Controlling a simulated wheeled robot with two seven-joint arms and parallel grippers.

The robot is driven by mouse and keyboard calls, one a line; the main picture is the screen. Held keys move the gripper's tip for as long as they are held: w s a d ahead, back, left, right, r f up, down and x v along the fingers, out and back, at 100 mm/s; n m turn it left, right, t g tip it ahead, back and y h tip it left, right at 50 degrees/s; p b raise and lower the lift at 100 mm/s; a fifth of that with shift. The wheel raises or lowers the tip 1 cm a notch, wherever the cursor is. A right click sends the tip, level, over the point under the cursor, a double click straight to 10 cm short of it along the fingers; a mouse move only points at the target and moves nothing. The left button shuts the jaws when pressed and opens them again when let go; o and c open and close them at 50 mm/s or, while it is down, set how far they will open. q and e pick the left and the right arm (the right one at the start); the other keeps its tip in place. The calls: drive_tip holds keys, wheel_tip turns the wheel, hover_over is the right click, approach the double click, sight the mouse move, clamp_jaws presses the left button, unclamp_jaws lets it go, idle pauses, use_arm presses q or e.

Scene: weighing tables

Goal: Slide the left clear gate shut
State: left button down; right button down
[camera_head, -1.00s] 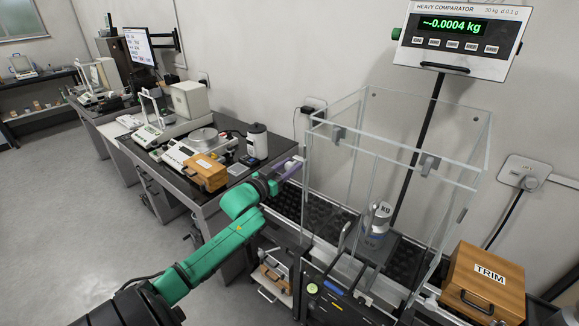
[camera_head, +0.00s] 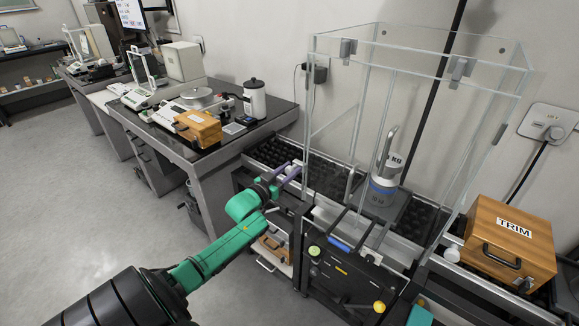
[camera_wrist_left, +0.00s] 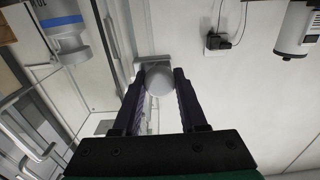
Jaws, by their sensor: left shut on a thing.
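The tall clear enclosure (camera_head: 445,72) stands over the weighing platform in the head view. Its left side, where the clear gate belongs, faces my left gripper (camera_head: 290,172); the transparent panels overlap, so I cannot tell how far the gate is open. In the left wrist view, my left gripper (camera_wrist_left: 160,76) has its two dark fingers on either side of a round grey knob (camera_wrist_left: 159,82), shut on it. The knob sits on a small bracket at a panel edge. My right gripper is out of view.
A metal weight with a blue band (camera_head: 382,192) stands inside the enclosure. A wooden TRIM box (camera_head: 508,243) is at the right. A side table (camera_head: 222,153) with balances and a wooden box (camera_head: 198,128) is at the left. Open floor lies at the lower left.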

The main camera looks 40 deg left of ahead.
use_arm(q)
drive_tip(key=shift+f, duration=0.85)
drive_tip(key=c, duration=0.8)
unclamp_jaws()
drive_tip(key=shift+o, duration=0.2)
drive_tip(key=shift+s, duration=0.1)
drive_tip(key=s, duration=1.4)
drive_tip(key=shift+s+d, duration=0.15)
